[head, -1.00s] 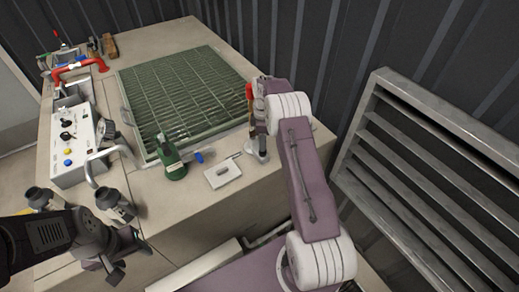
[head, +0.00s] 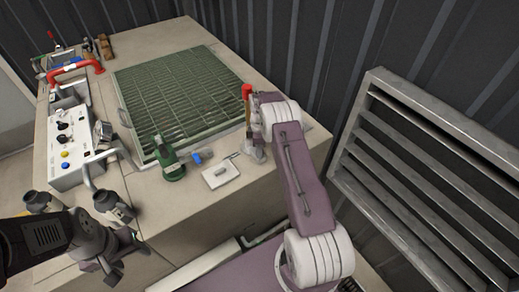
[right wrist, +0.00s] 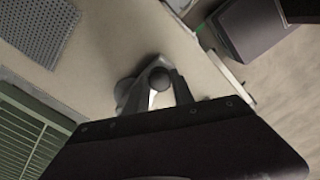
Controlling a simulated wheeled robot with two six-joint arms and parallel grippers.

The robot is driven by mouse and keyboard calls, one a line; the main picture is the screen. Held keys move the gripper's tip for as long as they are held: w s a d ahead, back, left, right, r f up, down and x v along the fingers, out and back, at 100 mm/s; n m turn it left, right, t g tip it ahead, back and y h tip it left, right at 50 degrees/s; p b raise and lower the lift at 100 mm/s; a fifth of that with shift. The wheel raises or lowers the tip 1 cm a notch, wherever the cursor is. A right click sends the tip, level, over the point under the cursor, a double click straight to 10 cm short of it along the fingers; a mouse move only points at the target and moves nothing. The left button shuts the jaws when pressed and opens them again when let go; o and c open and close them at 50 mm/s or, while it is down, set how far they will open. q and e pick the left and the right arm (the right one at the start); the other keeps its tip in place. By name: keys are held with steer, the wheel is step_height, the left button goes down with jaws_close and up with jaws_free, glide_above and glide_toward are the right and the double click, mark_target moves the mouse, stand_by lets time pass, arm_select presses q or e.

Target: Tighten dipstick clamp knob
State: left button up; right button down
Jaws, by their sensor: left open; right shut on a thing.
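My right gripper (head: 254,152) reaches down at the front right of the beige cabinet top, beside the green grate. In the right wrist view its two grey fingers (right wrist: 158,98) close around a small dark round knob (right wrist: 159,78), taken as the clamp knob. The dipstick itself cannot be made out there. In the head view my right wrist and fingers hide the knob. My left gripper (head: 118,256) is open and empty at the lower left, in front of the cabinet and below the dark round outlets.
A green bottle-like part (head: 170,160), a blue piece (head: 203,157) and a white plate with a grey handle (head: 220,172) stand left of my right gripper. A red-topped part (head: 247,91) rises behind it. The grate (head: 180,98) lies behind; a louvred metal panel (head: 430,170) is at right.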

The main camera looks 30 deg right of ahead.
steer(key=shift+m+b, duration=0.4)
steer(key=shift+m, duration=0.8)
steer(key=m, duration=0.3)
steer(key=shift+m+b, duration=0.3)
steer(key=shift+b, duration=0.05)
steer(key=m, duration=0.6)
steer(key=shift+w+d, duration=0.1)
steer(key=m, duration=0.6)
steer(key=shift+m+b, duration=0.3)
steer(key=shift+b, duration=0.05)
steer(key=m, duration=0.6)
steer(key=shift+m, duration=0.3)
steer(key=shift+r+m, duration=0.1)
steer(key=shift+m, duration=0.2)
steer(key=c, duration=1.1)
jaws_free()
